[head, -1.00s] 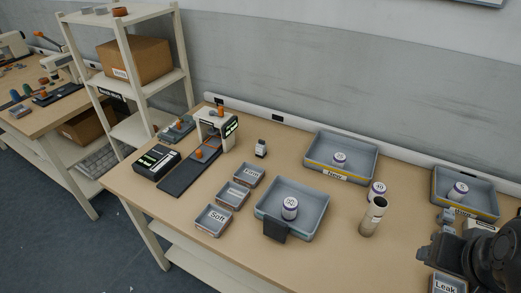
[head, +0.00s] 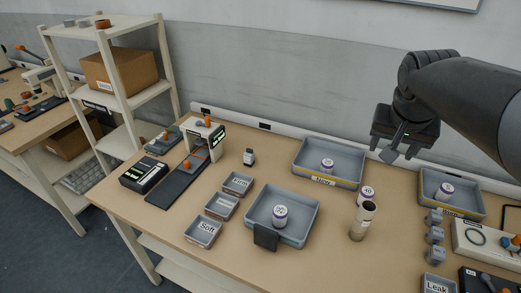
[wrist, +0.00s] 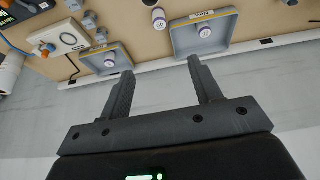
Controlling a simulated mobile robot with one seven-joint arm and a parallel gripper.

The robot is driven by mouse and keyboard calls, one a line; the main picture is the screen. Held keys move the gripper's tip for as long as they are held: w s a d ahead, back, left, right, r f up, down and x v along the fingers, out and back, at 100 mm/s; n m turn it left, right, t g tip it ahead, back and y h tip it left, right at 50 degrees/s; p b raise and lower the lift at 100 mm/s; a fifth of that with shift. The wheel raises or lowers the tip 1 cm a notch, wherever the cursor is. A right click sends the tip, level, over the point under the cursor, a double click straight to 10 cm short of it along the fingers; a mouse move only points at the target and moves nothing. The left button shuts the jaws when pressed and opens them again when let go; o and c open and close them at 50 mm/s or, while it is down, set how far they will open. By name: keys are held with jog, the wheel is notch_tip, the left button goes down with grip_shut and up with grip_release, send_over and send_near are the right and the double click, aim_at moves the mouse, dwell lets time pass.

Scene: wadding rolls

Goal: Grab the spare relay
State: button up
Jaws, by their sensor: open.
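Several small grey blocks stand in a column at the right of the bench, beside a white panel; the middle grey block (head: 434,235) shows in the head view. Grey blocks also show at the upper left of the wrist view (wrist: 90,20). I cannot tell which of them, if any, is the spare relay; no label on them is readable. My gripper (head: 400,152) is raised above the back right of the bench, apart from everything. In the wrist view its two fingers (wrist: 162,85) are spread with nothing between them.
Grey trays with white rolls stand at back centre (head: 300,174), back right (head: 478,209) and front centre (head: 255,215). An upright tube (head: 358,232) stands between them. A white panel (head: 470,246) lies at right. Small labelled bins (head: 190,237) stand left of the front tray. The front right bench is partly clear.

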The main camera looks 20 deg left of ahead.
jog(key=w+a+f, duration=0.2)
jog(key=w+a, duration=0.8)
jog(key=a, duration=0.2)
send_near(249, 151)
jog(key=x, duration=1)
jog(key=shift+f, duration=0.25)
jog(key=shift+c, duration=0.2)
jog(key=c, duration=1)
jog(key=shift+r, duration=0.1)
jog(key=shift+c, duration=0.2)
